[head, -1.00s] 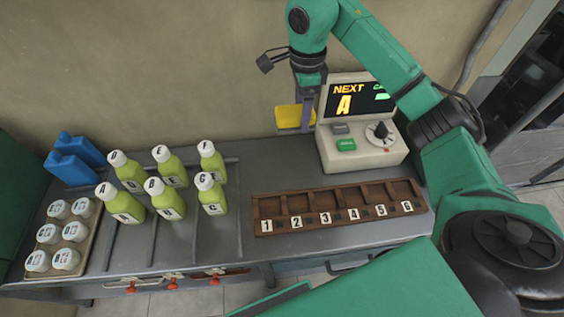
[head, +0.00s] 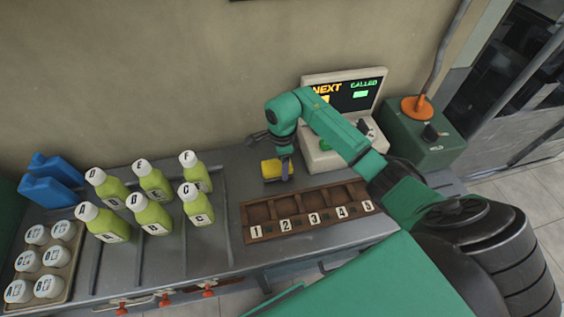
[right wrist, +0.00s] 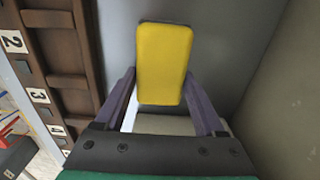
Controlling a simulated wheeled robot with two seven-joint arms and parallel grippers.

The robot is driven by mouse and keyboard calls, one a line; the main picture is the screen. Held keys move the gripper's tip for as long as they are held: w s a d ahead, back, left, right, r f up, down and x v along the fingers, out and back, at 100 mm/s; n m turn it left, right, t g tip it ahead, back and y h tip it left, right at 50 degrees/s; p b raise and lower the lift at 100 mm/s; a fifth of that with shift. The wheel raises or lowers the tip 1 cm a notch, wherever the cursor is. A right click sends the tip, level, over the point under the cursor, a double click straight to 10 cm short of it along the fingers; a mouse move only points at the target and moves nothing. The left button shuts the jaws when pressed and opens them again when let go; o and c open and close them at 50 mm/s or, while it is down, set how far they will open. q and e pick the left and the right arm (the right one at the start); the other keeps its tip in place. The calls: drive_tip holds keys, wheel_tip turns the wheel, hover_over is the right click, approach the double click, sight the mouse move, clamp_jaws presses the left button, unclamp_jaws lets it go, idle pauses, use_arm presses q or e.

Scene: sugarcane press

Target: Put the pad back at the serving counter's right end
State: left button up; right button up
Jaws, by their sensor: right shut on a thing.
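The yellow pad (head: 275,171) is in my right gripper (head: 283,164), low over the grey serving counter (head: 224,236), just behind the numbered wooden rack and left of the display machine. I cannot tell whether the pad touches the counter. In the right wrist view the pad (right wrist: 162,62) sits between the two purple fingers of the right gripper (right wrist: 161,88), which is shut on it. My left gripper is not in view.
The wooden rack (head: 308,224) looks empty. The NEXT/CALLED display machine (head: 320,160) stands right of the pad, with a green box (head: 425,141) with an orange-based lever further right. Several lettered green bottles (head: 150,213), white-lidded jars (head: 48,257) and blue packs (head: 52,181) fill the left.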

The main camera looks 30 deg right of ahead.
drive_tip(key=shift+f, duration=0.15)
drive_tip(key=o, duration=1.2)
drive_tip(key=shift+c, duration=0.2)
